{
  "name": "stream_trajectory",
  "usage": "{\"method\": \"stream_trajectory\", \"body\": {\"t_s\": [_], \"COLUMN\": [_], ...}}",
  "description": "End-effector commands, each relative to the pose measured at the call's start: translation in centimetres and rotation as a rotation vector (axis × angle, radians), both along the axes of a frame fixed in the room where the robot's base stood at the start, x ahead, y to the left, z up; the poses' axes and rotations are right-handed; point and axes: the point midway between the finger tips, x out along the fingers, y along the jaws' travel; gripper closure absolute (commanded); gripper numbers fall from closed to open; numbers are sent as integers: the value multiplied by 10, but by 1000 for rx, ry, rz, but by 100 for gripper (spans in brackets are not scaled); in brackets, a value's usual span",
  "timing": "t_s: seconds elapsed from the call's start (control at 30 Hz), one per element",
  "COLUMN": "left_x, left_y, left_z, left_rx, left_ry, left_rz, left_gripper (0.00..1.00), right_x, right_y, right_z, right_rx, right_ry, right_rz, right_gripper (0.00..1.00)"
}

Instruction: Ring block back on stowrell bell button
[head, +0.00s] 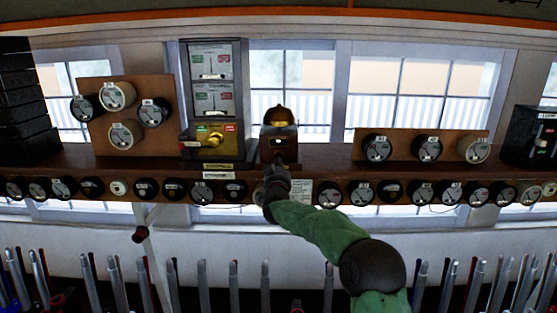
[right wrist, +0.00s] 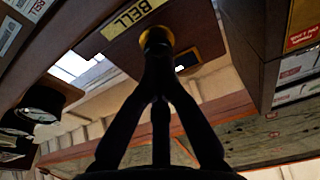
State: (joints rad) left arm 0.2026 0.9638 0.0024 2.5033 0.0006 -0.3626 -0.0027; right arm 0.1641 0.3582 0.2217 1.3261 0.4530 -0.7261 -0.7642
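The bell (head: 279,116) is a brass dome on a wooden box on the shelf, right of a tall instrument cabinet. In the right wrist view a yellow plate reading BELL (right wrist: 133,18) is on the box's face, beside a brass-ringed button (right wrist: 146,37). My right gripper (head: 276,168) is just below the bell box in the head view. In the wrist view its dark fingers converge at the tips (right wrist: 157,44) in front of the button, hiding most of it. They look shut together; I cannot tell whether they touch the button. My left gripper is not in view.
The instrument cabinet (head: 212,100) stands close left of the bell. Round dials (head: 330,194) line the shelf front (head: 340,179). A board with several dials (head: 421,145) is to the right. Several upright levers (head: 202,285) stand below.

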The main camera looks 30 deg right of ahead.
Motion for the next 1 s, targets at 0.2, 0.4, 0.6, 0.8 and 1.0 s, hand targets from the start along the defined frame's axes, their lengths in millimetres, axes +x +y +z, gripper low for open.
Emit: {"method": "stream_trajectory", "body": {"t_s": [0.2,0.4,0.6,0.8,1.0], "left_x": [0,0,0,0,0], "left_y": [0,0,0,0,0], "left_z": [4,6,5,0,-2], "left_rx": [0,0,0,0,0], "left_ry": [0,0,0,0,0], "left_rz": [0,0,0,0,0], "left_gripper": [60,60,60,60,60], "right_x": [6,12,11,3,-1], "right_y": [-3,-7,-7,-2,1], "right_z": [0,0,0,-1,0], "right_rx": [0,0,0,1,0], "right_ry": [1,1,0,-1,0], "right_rz": [1,1,1,0,0], "right_gripper": [100,100,100,100,100]}}
